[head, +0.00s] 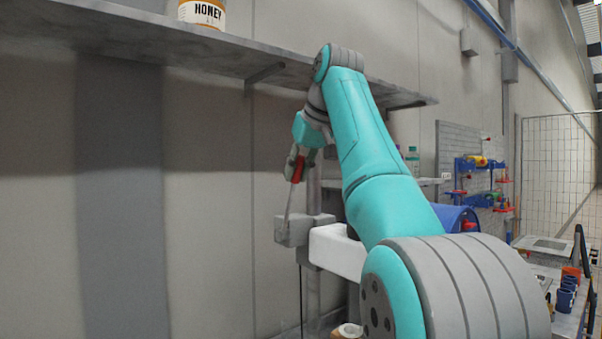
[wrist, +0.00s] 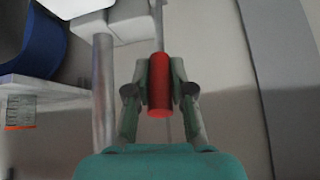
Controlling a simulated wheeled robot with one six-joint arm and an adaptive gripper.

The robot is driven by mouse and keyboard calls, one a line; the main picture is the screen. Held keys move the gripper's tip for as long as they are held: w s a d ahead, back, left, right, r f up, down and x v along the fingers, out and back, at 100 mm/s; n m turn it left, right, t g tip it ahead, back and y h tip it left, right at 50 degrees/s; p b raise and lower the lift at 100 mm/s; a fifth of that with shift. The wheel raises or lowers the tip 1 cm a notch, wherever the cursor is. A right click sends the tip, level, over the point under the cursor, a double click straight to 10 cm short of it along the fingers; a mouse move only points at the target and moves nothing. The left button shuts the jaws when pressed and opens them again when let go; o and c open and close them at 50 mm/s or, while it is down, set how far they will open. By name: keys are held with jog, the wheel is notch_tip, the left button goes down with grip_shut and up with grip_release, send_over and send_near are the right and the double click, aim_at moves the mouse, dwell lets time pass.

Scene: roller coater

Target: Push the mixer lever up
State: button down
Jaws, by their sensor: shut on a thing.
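The mixer lever is a thin metal rod with a red handle (wrist: 159,88). In the wrist view the red handle sits between my two fingers, and my gripper (wrist: 160,84) is shut on it. In the head view the red handle (head: 294,168) shows at the end of my gripper (head: 298,158), and the rod (head: 289,203) runs down from it to a grey box (head: 294,232) on the mixer. The lever stands nearly upright there. My arm hides part of the mixer behind it.
A white mixer arm (head: 338,251) and a blue drum (head: 453,217) are close to my arm. The wall left of the lever is clear.

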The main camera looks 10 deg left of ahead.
jog(key=shift+w+a+r, duration=0.1)
jog(key=shift+a, duration=0.05)
dwell(0.3)
jog(key=c, duration=1)
grip_release()
jog(key=v, duration=1.1)
jog(key=shift+s+r, duration=0.2)
jog(key=shift+r, duration=0.15)
